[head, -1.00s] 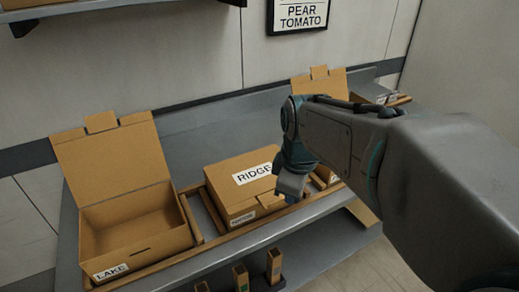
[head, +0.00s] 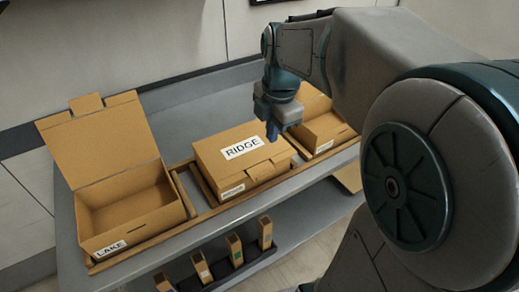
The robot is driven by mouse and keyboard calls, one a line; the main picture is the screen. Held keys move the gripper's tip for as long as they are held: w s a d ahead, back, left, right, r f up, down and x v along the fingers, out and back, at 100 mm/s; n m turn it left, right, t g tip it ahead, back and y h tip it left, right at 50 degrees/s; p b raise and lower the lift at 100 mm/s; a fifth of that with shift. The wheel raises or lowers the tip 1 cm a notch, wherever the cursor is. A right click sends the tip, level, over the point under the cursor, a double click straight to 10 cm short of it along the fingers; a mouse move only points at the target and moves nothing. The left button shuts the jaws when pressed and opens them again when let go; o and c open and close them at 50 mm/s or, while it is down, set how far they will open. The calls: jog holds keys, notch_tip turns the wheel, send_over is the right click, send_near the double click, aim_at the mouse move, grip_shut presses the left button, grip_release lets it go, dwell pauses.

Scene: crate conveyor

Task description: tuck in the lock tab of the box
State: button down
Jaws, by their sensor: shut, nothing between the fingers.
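The RIDGE box (head: 222,153) is a brown cardboard box in the middle of the shelf, with its lid down flat. Its lock tab (head: 258,168) shows at the front edge of the lid, right of centre; I cannot tell whether its end sits inside the slot. My gripper (head: 272,132) is shut and empty. It points down and appears in front of the box's far right part, apparently above it, with no clear contact.
The LAKE box (head: 117,240) stands open at the left with its lid up. Another open box (head: 325,130) stands at the right, partly behind my gripper. Wooden rails (head: 180,190) frame the boxes. A dark rack (head: 262,262) with several small upright cartons sits below the front edge.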

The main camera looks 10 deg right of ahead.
aim_at(266, 173)
jog(key=f, duration=0.4)
jog(key=w+f, duration=0.1)
jog(key=f, duration=0.4)
jog(key=f+p, duration=0.1)
jog(key=f, duration=0.3)
jog(key=shift+w+a+f, duration=0.3)
jog(key=shift+w+f, duration=0.05)
jog(key=shift+w, duration=0.05)
jog(key=shift+d+f+b, duration=0.1)
jog(key=shift+f+b, duration=0.15)
jog(key=shift+b, duration=0.3)
